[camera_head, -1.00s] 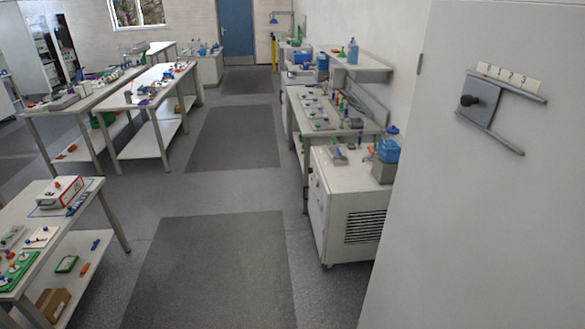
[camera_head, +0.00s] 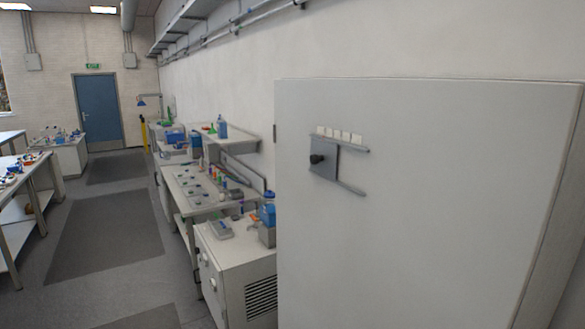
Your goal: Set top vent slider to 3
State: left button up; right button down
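The top vent slider (camera_head: 324,161) is a grey square plate with a dark round knob (camera_head: 317,159). It is mounted on the upper left part of a large pale cabinet (camera_head: 430,220). The plate sits at the left end of two grey rails; the upper rail (camera_head: 355,147) and the lower rail (camera_head: 352,189) run on to its right. A row of small white label tiles (camera_head: 338,136) stands above the upper rail. The numbers on them are too small to read now. Neither of my grippers is in view.
A white wheeled cabinet (camera_head: 235,262) with a dark grille stands left of the large cabinet. Behind it a workbench (camera_head: 190,190) with tools runs along the wall. A grey floor mat (camera_head: 105,235) lies in the open aisle on the left.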

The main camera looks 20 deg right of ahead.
aim_at(323, 158)
jog(key=z, duration=0.1)
jog(key=k, duration=0.35)
jog(key=u, duration=0.85)
jog(key=i, duration=0.65)
jog(key=z, duration=0.5)
jog(key=i, duration=0.7)
jog(key=z, duration=0.8)
